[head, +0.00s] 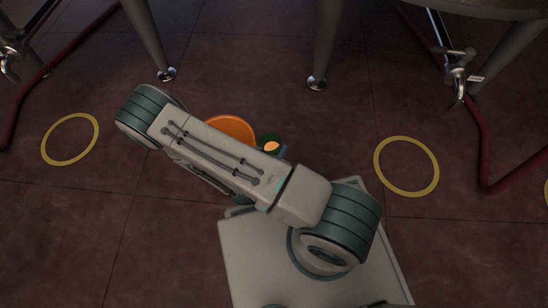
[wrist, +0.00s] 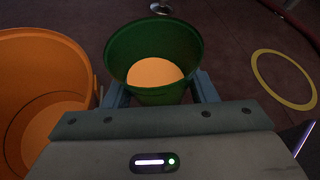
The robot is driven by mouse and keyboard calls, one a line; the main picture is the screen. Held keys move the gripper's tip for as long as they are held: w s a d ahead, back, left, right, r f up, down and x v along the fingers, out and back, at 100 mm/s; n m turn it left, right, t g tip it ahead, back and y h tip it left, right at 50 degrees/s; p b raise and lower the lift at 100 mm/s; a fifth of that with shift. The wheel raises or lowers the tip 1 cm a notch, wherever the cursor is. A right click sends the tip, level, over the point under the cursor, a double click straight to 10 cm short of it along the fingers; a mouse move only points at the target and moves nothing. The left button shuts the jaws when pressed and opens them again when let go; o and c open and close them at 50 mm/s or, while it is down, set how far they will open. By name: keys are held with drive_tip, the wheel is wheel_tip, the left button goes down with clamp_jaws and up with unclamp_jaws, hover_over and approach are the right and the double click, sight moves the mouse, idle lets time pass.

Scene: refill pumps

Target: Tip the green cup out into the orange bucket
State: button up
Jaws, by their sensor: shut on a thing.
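The green cup (wrist: 153,95) is held upright between the two fingers of my gripper (wrist: 160,98) in the wrist view. A pale orange content shows inside the cup. In the head view the cup (head: 267,138) shows just beyond my arm, which hides most of the gripper. The orange bucket (wrist: 86,58) stands to the left of the cup in the wrist view, with a lighter orange surface inside it. In the head view the bucket (head: 232,125) is partly hidden behind my arm. The cup is beside the bucket, not over its opening.
Yellow rings mark the floor at left (head: 70,139) and right (head: 406,166). Metal tank legs (head: 325,45) stand at the back. A red hose (head: 484,150) runs along the right, near a metal tap (head: 459,75). The tiled floor between is clear.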

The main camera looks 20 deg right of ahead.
drive_tip(key=shift+f, duration=0.45)
drive_tip(key=w+a+r+n+g+h+p, duration=0.1)
drive_tip(key=w+a+r+n+p, duration=0.3)
drive_tip(key=r, duration=0.4)
drive_tip(key=shift+a+h+p, duration=0.75)
drive_tip(key=shift+a+h, duration=0.15)
drive_tip(key=shift+a, duration=0.5)
drive_tip(key=shift+f, duration=0.15)
drive_tip(key=shift+f+n+b, duration=0.35)
drive_tip(key=shift+f+n, duration=0.05)
drive_tip(key=shift+n, duration=0.1)
drive_tip(key=shift+r+n+h+p, duration=0.4)
drive_tip(key=shift+f, duration=0.15)
